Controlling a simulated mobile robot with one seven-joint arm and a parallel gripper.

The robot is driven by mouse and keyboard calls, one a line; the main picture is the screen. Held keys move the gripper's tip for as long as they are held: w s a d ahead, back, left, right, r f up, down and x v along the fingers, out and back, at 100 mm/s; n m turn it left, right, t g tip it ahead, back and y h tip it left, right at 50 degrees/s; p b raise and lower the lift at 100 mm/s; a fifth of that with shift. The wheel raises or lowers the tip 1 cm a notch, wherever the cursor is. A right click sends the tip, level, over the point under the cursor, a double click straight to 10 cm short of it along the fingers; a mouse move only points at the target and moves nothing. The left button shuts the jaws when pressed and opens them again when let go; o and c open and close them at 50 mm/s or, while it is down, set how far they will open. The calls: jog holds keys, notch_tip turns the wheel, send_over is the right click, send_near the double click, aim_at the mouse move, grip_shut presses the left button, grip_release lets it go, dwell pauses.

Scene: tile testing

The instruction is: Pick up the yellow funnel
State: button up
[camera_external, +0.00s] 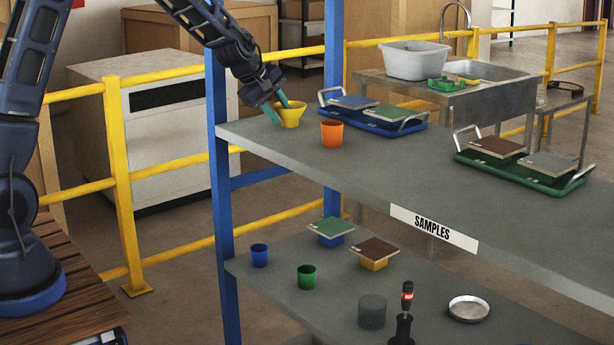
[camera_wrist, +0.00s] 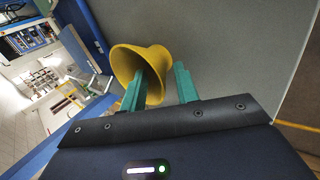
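The yellow funnel (camera_external: 292,117) stands near the left end of the upper grey shelf, beside the blue post. My gripper (camera_external: 278,108) is at it, reaching down from the upper left. The funnel also shows in the wrist view (camera_wrist: 122,62), its wide mouth facing the camera. My gripper's two teal fingers (camera_wrist: 160,78) are apart there. One finger overlaps the funnel's mouth, and the other is outside on the right, with the funnel's wall between them. A gap shows between the right finger and the wall. I cannot tell whether the left finger touches the funnel.
An orange cup (camera_external: 331,133) stands close to the funnel's right. A blue tray (camera_external: 372,121) with tile samples is behind it, and a green tray (camera_external: 525,172) is further right. The blue post (camera_external: 216,130) rises just left. The front of the upper shelf is clear.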

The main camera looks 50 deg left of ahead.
jog(key=shift+c, duration=0.4)
jog(key=shift+f, duration=0.1)
grip_shut()
